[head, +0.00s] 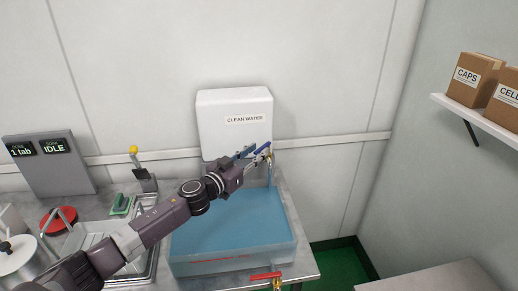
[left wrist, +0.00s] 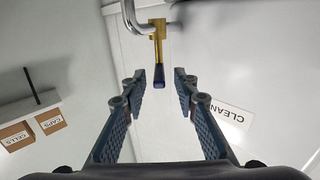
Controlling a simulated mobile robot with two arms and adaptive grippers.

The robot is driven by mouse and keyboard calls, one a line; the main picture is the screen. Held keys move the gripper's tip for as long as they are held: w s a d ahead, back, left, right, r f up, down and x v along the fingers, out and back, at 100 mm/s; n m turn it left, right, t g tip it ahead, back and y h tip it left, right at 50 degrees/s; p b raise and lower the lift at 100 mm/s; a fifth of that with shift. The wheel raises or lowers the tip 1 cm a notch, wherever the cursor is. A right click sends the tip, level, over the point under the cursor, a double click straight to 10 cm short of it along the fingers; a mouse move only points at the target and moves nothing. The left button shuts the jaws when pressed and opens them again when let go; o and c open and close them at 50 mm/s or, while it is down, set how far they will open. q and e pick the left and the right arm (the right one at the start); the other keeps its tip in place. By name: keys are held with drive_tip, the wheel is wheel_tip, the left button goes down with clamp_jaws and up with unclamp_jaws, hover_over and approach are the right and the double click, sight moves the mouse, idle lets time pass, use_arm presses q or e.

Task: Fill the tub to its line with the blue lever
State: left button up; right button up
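The blue lever (head: 262,148) sits on a brass tap at the CLEAN WATER tank (head: 222,142). In the left wrist view the blue lever (left wrist: 159,76) lies ahead of and between the fingertips, with a visible gap on both sides. My left gripper (left wrist: 160,88) is open and empty; in the head view it (head: 254,156) is at the tap. The tub (head: 283,254) below holds blue water, and a thin bluish streak shows under the tap. A red mark is on its front wall; I cannot tell the exact level against it. My right gripper is out of view.
A red lever (head: 265,276) is at the tub's front. A sink (head: 146,262), a red lid (head: 58,221) and a screen reading IDLE (head: 54,146) are at left. A shelf (head: 480,117) with boxes is at right.

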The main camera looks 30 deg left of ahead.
use_arm(q)
drive_tip(key=shift+w+d, duration=0.2)
drive_tip(key=shift+w, duration=0.7)
clamp_jaws()
